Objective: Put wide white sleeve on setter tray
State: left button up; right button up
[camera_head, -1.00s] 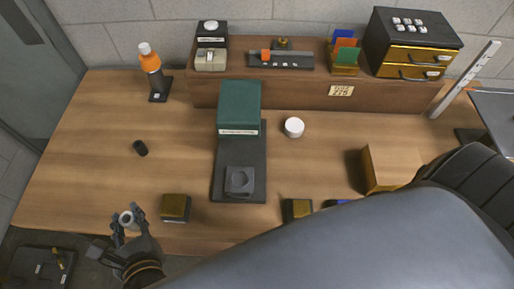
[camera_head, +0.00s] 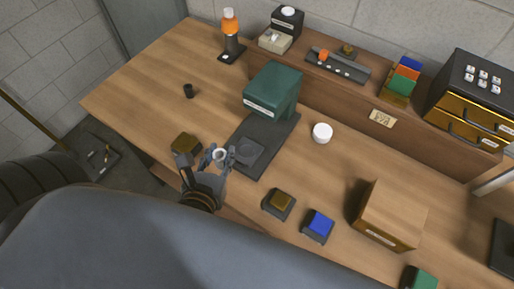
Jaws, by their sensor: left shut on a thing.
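A white ring-shaped sleeve (camera_head: 220,154) is held between the fingers of my left gripper (camera_head: 219,156), with its hole facing up. The gripper is shut on it at the front edge of the table. Just right of the fingers is a square dark grey tray (camera_head: 248,151) with a round recess, on the front of a dark base plate (camera_head: 267,151) below a green block (camera_head: 273,88). The sleeve appears beside the tray, not in its recess; I cannot tell its height above it. My right gripper is not in view.
A brass-topped block (camera_head: 186,144) is close left of my gripper. A white round piece (camera_head: 322,132) stands right of the base plate. Brass (camera_head: 281,201) and blue (camera_head: 319,224) blocks and a cardboard box (camera_head: 391,216) are to the right. A small black cup (camera_head: 188,91) is at left.

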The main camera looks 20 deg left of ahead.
pick_arm(q)
jog(key=w+f+b, duration=0.1)
jog(key=w+f, duration=0.1)
jog(key=w, duration=0.1)
jog(key=w+f+b, duration=0.1)
jog(key=w+f, duration=0.2)
jog(key=w, duration=0.1)
jog(key=w+f+b, duration=0.1)
jog(key=w+f, duration=0.1)
jog(key=w, duration=0.1)
jog(key=shift+w+d+f, duration=0.1)
jog(key=shift+w+f, duration=0.65)
jog(key=shift+f, duration=0.05)
notch_tip(320, 180, down, 4)
jog(key=shift+w+r+b, duration=0.15)
jog(key=shift+r+b, duration=0.05)
jog(key=shift+b, duration=0.15)
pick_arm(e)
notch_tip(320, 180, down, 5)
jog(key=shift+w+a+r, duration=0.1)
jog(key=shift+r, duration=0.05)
pick_arm(q)
jog(key=shift+f, duration=0.1)
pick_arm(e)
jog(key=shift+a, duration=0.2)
pick_arm(q)
jog(key=o, duration=1)
jog(key=shift+o, duration=0.2)
